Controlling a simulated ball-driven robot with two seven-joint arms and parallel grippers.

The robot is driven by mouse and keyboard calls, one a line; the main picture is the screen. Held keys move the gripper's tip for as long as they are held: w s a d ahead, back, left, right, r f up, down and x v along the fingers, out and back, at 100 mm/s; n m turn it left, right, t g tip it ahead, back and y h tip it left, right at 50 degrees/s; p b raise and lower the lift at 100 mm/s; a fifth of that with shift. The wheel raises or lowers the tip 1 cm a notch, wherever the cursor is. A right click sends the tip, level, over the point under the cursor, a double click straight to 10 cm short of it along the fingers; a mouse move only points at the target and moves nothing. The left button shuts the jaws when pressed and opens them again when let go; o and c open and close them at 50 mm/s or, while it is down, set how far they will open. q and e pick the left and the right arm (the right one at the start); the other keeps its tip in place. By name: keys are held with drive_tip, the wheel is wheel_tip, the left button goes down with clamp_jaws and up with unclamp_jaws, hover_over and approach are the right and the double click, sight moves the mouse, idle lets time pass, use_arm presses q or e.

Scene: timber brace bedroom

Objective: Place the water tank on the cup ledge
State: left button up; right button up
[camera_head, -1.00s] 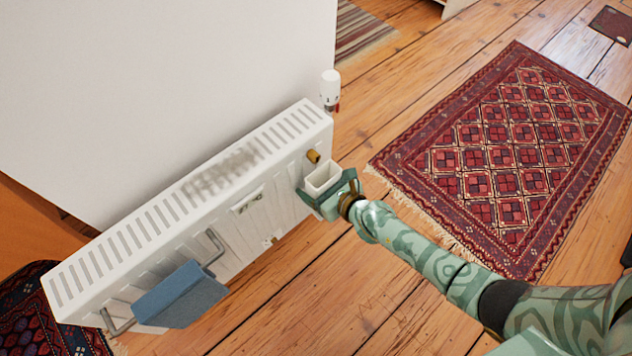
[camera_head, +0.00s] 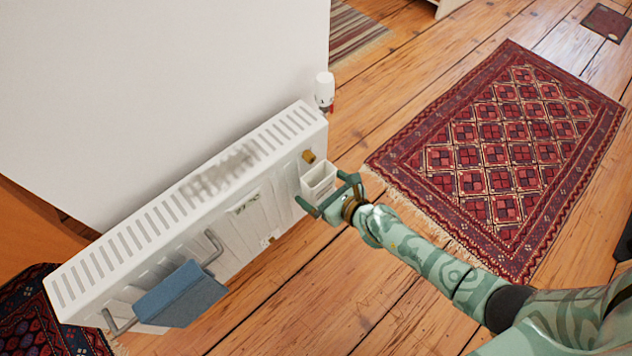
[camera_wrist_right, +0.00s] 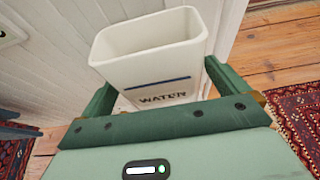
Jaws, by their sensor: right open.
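The water tank (camera_head: 318,181) is a white, open-topped, tapered box against the right end of the radiator's front. In the right wrist view the tank (camera_wrist_right: 160,75) shows a blue line and the word WATER. It looks upright, and its base is hidden. My right gripper (camera_head: 320,188) is open, with one green finger on each side of the tank. In the right wrist view the fingers show a gap from the tank, and the palm is in front of it. I cannot pick out the cup ledge; the tank and gripper may hide it. My left gripper is not in view.
The white radiator (camera_head: 180,212) stands along the white wall, with a brass fitting (camera_head: 309,156) and a white valve knob (camera_head: 324,88) at its right end. A blue cloth (camera_head: 180,293) hangs on a rail at its left. A red rug (camera_head: 500,160) lies on open wooden floor.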

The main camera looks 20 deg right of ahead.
use_arm(q)
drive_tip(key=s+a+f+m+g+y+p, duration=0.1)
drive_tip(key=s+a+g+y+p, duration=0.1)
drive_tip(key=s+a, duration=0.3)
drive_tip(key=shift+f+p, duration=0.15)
drive_tip(key=shift+p, duration=0.45)
use_arm(e)
drive_tip(key=v, duration=0.9)
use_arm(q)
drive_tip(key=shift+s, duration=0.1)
use_arm(e)
drive_tip(key=shift+s+r, duration=0.15)
drive_tip(key=s+a+f+n+g+y, duration=0.1)
drive_tip(key=s+a+n+g+y, duration=0.2)
drive_tip(key=s+n, duration=0.8)
drive_tip(key=s+a+f+n+g, duration=0.1)
drive_tip(key=s+a+n+g, duration=0.35)
drive_tip(key=s+n, duration=0.55)
drive_tip(key=s+d+r+n+g+h, duration=0.2)
drive_tip(key=s+d+n+h, duration=0.8)
drive_tip(key=n, duration=0.8)
drive_tip(key=s+d+g, duration=0.1)
drive_tip(key=s+d, duration=0.2)
drive_tip(key=d, duration=0.1)
drive_tip(key=shift+n, duration=0.4)
drive_tip(key=shift+d+g, duration=0.1)
drive_tip(key=shift+g, duration=0.15)
